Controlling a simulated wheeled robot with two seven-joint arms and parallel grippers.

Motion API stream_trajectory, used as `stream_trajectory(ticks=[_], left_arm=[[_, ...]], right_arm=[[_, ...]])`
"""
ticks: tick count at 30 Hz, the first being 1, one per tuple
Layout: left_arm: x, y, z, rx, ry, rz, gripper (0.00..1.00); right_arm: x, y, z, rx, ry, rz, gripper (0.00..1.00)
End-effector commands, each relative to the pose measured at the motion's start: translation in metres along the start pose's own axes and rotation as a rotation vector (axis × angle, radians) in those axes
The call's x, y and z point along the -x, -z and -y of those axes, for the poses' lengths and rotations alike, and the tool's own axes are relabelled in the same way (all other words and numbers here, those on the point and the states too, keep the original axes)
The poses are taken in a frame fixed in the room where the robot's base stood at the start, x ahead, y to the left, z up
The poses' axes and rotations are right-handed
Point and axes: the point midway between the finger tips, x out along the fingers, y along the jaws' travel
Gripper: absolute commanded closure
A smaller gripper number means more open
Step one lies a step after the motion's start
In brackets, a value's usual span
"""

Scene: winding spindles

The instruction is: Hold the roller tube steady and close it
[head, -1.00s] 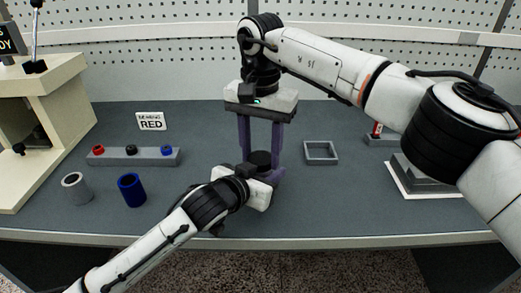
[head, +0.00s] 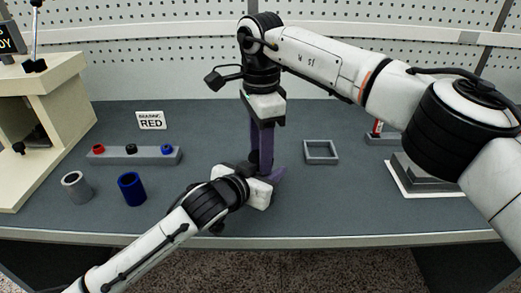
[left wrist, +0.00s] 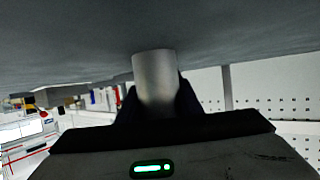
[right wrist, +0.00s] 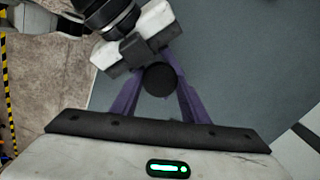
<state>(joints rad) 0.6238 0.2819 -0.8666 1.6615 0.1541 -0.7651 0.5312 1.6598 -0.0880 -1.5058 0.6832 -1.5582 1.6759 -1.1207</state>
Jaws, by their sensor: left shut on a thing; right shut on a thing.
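The roller tube (left wrist: 155,75) is a plain grey cylinder in the left wrist view, standing upright on or just over the table. My left gripper (left wrist: 157,105) is shut around its side. A round black cap (right wrist: 159,79) shows in the right wrist view, at the tube's top end. My right gripper (right wrist: 160,90) points straight down from above, with its purple fingers shut on the cap. Whether the cap is fully seated cannot be told.
A grey tube (head: 76,187) and a blue tube (head: 132,188) stand at the left. Behind them is a grey block (head: 130,157) with red, black and blue pieces. A sign (head: 151,120) reads RED. An empty square tray (head: 321,160) lies right of the grippers.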

Motion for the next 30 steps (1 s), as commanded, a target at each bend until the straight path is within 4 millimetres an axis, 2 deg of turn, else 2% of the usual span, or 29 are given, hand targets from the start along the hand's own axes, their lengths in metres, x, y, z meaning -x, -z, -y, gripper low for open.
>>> stream_trajectory(ticks=[4, 5, 8, 18, 27, 30], left_arm=[[0.000, -0.001, 0.000, 0.001, 0.000, 0.001, 1.00], [0.000, -0.001, 0.000, 0.001, 0.000, 0.001, 1.00], [0.000, -0.001, 0.000, 0.001, 0.000, 0.001, 1.00], [0.000, 0.000, 0.000, 0.000, 0.000, 0.001, 1.00], [0.000, -0.001, 0.000, 0.000, 0.000, 0.001, 1.00], [0.000, -0.001, 0.000, 0.000, 0.000, 0.001, 1.00]], right_arm=[[0.000, 0.000, 0.000, 0.002, 0.001, 0.000, 0.86], [0.000, 0.000, 0.000, 0.002, 0.001, 0.000, 0.57], [0.000, 0.000, 0.000, 0.003, 0.001, 0.000, 0.40], [0.004, 0.000, 0.000, 0.004, 0.001, 0.000, 0.40], [0.040, 0.000, 0.001, 0.004, 0.003, 0.000, 0.40], [0.045, 0.000, 0.000, 0.004, 0.001, 0.000, 0.40]])
